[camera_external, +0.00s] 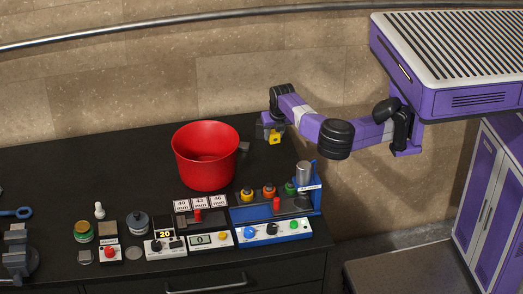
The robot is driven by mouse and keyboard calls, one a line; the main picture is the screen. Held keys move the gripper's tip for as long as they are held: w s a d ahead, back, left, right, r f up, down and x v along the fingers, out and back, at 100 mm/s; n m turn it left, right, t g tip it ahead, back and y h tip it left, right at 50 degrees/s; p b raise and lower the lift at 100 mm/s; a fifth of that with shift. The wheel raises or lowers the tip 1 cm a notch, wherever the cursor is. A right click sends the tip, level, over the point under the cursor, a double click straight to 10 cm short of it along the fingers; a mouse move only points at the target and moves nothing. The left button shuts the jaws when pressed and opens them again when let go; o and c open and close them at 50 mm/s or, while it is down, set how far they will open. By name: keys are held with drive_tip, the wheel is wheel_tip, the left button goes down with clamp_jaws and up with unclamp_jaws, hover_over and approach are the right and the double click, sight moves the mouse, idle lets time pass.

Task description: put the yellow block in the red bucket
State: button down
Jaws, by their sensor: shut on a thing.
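The red bucket (207,171) stands upright on the dark bench, and its inside looks empty from here. The yellow block (275,137) is at the end of my arm, to the right of the bucket and above the bench. My gripper (271,134) is shut on the yellow block, which is partly hidden by the jaws. The gripper and block are apart from the bucket. A small dark part (244,148) shows at the bucket's right side.
A blue control panel (275,232) with several knobs and a metal cylinder (304,176) stands in front of the gripper. Small devices, jars and number cards (199,202) lie along the front. The bench behind and left of the bucket is clear.

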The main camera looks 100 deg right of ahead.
wheel_tip(320, 180, up, 13)
drive_tip(key=p, duration=0.6)
wheel_tip(320, 180, up, 5)
drive_tip(key=p, duration=0.5)
hover_over(274, 132)
drive_tip(key=d, duration=0.3)
drive_tip(key=w+r+n+t+p, duration=0.2)
drive_tip(key=w+r+n+p, duration=0.25)
drive_tip(key=w, duration=0.35)
drive_tip(key=w+a+r+n+t+y+p, duration=0.2)
drive_tip(key=w+a+n+y+p, duration=0.15)
drive_tip(key=w+a+n, duration=0.8)
wheel_tip(274, 132, down, 20)
drive_tip(key=s+d+n+p, duration=0.1)
drive_tip(key=d+p, duration=0.1)
drive_tip(key=p, duration=0.2)
drive_tip(key=shift+r+y, duration=0.2)
drive_tip(key=shift+y, duration=0.25)
drive_tip(key=shift+s, duration=0.1)
drive_tip(key=shift+f+b, duration=0.35)
